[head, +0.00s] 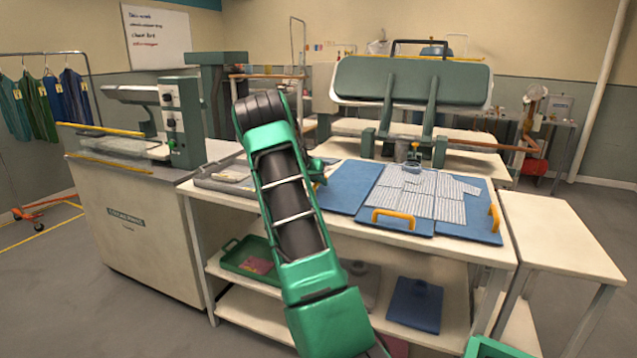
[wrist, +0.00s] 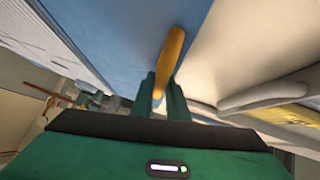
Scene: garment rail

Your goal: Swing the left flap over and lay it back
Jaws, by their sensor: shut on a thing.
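The blue folding board lies on the table, with its left flap (head: 348,187) flat at the left side. A striped shirt (head: 408,188) lies over the board's middle, its left edge straight and one sleeve reaching onto the right flap (head: 476,225). The orange handle of the left flap (wrist: 172,52) is between the fingers of my gripper (wrist: 160,92) in the wrist view, and my gripper is shut on it. The flap's blue surface (wrist: 120,35) is beside it. In the head view my arm hides most of the gripper and handle.
Orange handles also stand on the front flap (head: 393,217) and right flap. A green press (head: 412,82) stands behind the board. A grey tray (head: 225,177) lies left of my arm. A bare side table (head: 560,235) stands at right.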

